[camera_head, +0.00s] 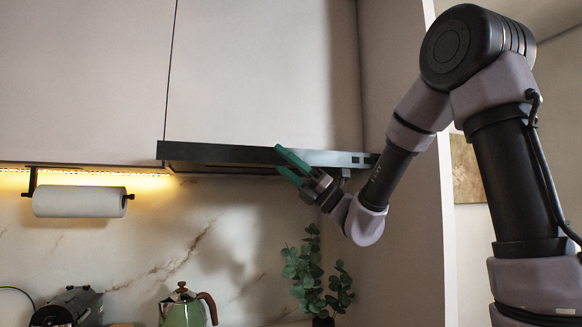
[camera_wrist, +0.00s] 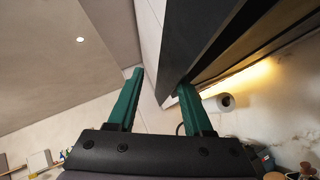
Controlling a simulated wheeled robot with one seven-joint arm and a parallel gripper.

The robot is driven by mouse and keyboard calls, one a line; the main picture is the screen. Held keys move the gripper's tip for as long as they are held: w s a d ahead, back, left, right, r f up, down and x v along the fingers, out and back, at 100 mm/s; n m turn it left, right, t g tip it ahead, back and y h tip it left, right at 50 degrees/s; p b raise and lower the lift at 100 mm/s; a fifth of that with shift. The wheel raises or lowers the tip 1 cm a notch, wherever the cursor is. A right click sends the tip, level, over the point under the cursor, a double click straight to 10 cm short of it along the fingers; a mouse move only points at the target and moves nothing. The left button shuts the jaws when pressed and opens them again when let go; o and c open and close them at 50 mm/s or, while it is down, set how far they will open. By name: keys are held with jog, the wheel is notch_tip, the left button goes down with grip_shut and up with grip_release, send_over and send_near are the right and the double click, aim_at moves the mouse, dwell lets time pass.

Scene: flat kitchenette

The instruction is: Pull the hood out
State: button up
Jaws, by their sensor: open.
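The hood (camera_head: 225,153) is a dark slim strip under the wall cabinet in the head view. Small buttons show near its right end. In the wrist view its dark front panel (camera_wrist: 207,38) runs down from the top toward the space between my fingers. My gripper (camera_head: 279,160) has green fingers and is at the right half of the hood's front edge. In the wrist view my gripper (camera_wrist: 162,80) is open, with one finger on the front side of the panel and the other on its underside. I cannot tell whether either finger touches it.
Pale cabinets (camera_head: 260,75) are above the hood. A paper towel roll (camera_head: 80,201) hangs at left. A green kettle (camera_head: 183,308), a dark appliance (camera_head: 68,308) and a leafy plant (camera_head: 318,275) stand below. A side wall panel (camera_head: 405,220) stands close to the right of the hood.

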jog(key=v, duration=1)
jog(key=shift+d+f, duration=0.2)
jog(key=shift+d, duration=0.15)
jog(key=shift+s, duration=0.1)
jog(key=s+a+f+n+g+h, duration=0.1)
jog(key=s+f+n+g+h, duration=0.3)
jog(key=s+n+g+h, duration=0.25)
jog(key=s+a+f+n+g+h, duration=0.25)
jog(key=s+f+n+h, duration=0.25)
jog(key=s+n, duration=0.4)
jog(key=s+d+f+n+t+h, duration=0.1)
jog(key=d+f+n+t+h, duration=0.3)
jog(key=d+f+t+h, duration=0.4)
jog(key=w+d+r+n+t+h, duration=0.3)
jog(key=w+d+r+t+h, duration=0.1)
jog(key=d, duration=0.5)
jog(key=shift+w+d, duration=0.3)
jog(key=shift+d, duration=0.1)
jog(key=shift+r, duration=0.1)
